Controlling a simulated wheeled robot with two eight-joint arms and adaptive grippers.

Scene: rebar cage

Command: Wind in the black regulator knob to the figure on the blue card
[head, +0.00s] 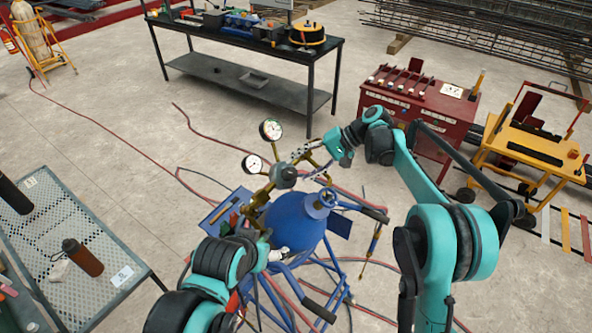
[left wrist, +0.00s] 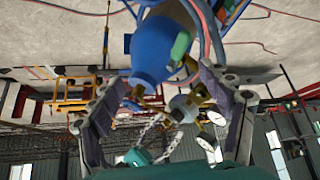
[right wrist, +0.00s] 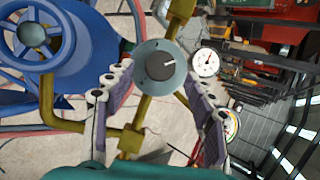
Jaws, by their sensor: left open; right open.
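The regulator knob (right wrist: 160,67) shows in the right wrist view as a round dark dial face with a pale mark and a grey-blue rim, on brass fittings. In the head view the dark knob (head: 283,176) sits at the brass pipework above the blue cylinder (head: 295,222). My right gripper (head: 312,163) is open, its fingers on either side of the knob in its wrist view (right wrist: 158,82); contact cannot be told. My left gripper (left wrist: 165,92) is open near the cylinder, with the pipework beyond. I cannot make out a blue card with a figure.
Two pressure gauges (head: 270,130) and (head: 253,164) stand on the pipework. A handwheel valve (right wrist: 32,35) tops the cylinder. Red hoses trail over the floor. A mesh table (head: 60,225) is at left, a workbench (head: 250,87) behind, a red cabinet (head: 415,113) and yellow cart (head: 530,150) right.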

